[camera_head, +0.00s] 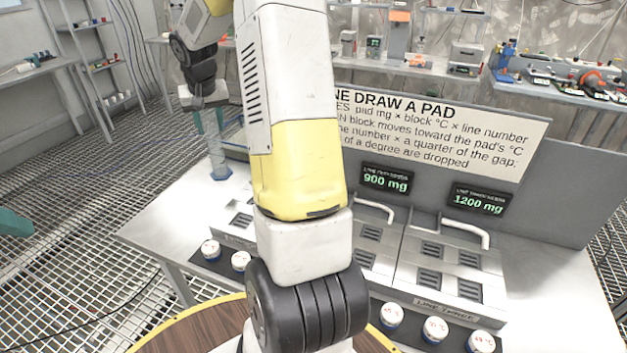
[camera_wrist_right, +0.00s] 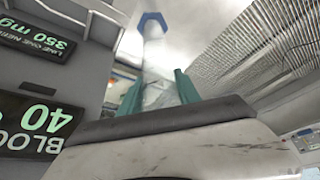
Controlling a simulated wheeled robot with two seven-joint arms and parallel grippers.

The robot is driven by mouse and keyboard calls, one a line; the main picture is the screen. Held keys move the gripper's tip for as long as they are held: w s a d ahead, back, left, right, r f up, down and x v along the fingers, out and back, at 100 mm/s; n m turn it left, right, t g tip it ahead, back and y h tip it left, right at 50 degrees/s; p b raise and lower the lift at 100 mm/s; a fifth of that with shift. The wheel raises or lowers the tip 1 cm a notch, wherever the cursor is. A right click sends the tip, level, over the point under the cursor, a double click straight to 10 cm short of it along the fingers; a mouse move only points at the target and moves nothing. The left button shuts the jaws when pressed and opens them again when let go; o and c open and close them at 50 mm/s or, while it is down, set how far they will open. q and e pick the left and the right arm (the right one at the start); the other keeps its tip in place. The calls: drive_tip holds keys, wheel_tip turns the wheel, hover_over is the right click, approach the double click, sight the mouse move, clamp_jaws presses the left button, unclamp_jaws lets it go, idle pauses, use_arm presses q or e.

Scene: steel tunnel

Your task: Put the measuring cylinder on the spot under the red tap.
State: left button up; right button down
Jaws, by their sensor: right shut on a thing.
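My right gripper (camera_head: 209,127) is shut on the clear measuring cylinder (camera_head: 217,155), with teal fingers around its upper part. The cylinder hangs upright with its blue foot low, over the left back part of the steel bench (camera_head: 165,226). I cannot tell whether the foot touches the bench. In the right wrist view the cylinder (camera_wrist_right: 158,65) runs between the teal fingers to its blue foot. A teal fingertip, seemingly of my left gripper (camera_head: 15,223), shows at the left edge; its jaws cannot be made out. No red tap is visible; my right arm covers the bench's middle.
Two pale curved spouts (camera_head: 468,231) stand over slotted steel plates, under displays reading 900 mg and 1200 mg (camera_head: 478,200). White-topped pots (camera_head: 391,315) line the front edge. A lettered sign (camera_head: 440,130) stands behind. A wooden round top (camera_head: 185,325) is in front.

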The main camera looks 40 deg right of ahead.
sight(217, 154)
drive_tip(key=shift+w+d, duration=0.1)
drive_tip(key=shift+w, duration=0.2)
wheel_tip(217, 154, down, 10)
drive_tip(key=shift+r, duration=0.1)
idle(0.3)
drive_tip(key=c, duration=0.9)
unclamp_jaws()
drive_tip(key=shift+f, duration=0.2)
drive_tip(key=shift+o, duration=0.2)
drive_tip(key=shift+r, duration=0.1)
